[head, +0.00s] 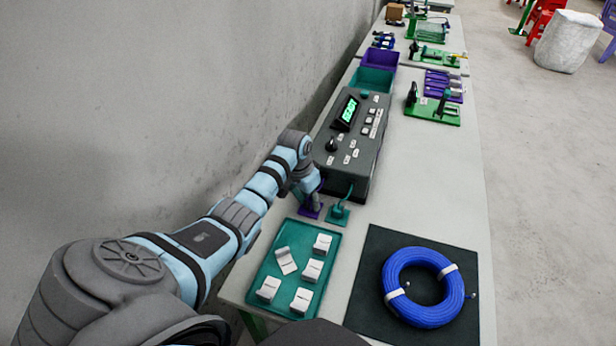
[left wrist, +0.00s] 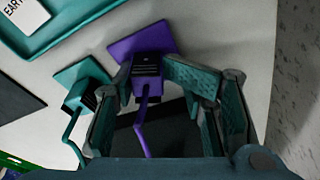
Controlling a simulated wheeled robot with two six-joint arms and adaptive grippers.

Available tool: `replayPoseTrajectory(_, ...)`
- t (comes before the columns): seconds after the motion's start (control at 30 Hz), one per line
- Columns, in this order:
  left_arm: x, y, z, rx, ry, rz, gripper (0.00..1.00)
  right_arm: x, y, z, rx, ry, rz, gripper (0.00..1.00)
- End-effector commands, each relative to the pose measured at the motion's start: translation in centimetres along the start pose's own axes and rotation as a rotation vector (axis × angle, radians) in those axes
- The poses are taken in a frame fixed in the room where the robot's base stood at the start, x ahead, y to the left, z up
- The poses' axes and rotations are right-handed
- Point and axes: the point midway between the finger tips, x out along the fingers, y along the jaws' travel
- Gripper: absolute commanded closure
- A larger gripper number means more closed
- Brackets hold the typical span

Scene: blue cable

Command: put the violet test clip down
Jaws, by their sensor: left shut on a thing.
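My left gripper (left wrist: 149,72) is shut on the clip, with a teal-padded finger on either side. In the head view my left gripper (head: 309,193) points down beside the front of the grey tester box, and the violet pad (head: 309,212) shows just below it. I cannot tell whether the clip touches the pad. My right gripper is in neither view.
A teal clip on its teal pad (head: 338,216) stands close to the right. The grey tester (head: 353,140) reads "READY". A teal tray (head: 262,287) with several white labelled blocks lies in front. A blue cable coil (head: 424,288) lies on a dark mat (head: 378,255). The wall is close on the left.

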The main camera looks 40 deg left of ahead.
Motion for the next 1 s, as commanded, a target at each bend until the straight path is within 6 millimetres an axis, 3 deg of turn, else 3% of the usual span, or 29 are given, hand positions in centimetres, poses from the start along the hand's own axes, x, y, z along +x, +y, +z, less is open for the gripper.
replayPoseTrajectory(0.1, 0.3, 0.1, 0.2, -0.001, -0.005, 0.001, 0.86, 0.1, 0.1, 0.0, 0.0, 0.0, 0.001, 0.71)
replayPoseTrajectory(0.13, 0.3, 0.1, 0.2, -0.001, -0.005, 0.002, 0.57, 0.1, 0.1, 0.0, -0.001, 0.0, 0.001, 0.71)
replayPoseTrajectory(0.3, 0.4, 0.1, 0.3, -0.001, -0.006, 0.002, 0.32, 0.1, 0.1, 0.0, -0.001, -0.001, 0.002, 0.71)
replayPoseTrajectory(0.6, 0.2, 0.1, 0.2, -0.001, -0.004, 0.001, 0.32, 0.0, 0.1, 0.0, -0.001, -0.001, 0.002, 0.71)
replayPoseTrajectory(0.73, -0.7, 0.0, -0.1, 0.0, -0.002, 0.0, 0.32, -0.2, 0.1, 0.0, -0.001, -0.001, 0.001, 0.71)
replayPoseTrajectory(0.87, -3.3, 0.0, -0.2, 0.0, -0.001, -0.001, 0.32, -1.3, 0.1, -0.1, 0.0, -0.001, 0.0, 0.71)
replayPoseTrajectory(1.0, -7.6, 0.0, -0.2, 0.001, 0.0, -0.002, 0.32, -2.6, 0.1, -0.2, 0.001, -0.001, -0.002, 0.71)
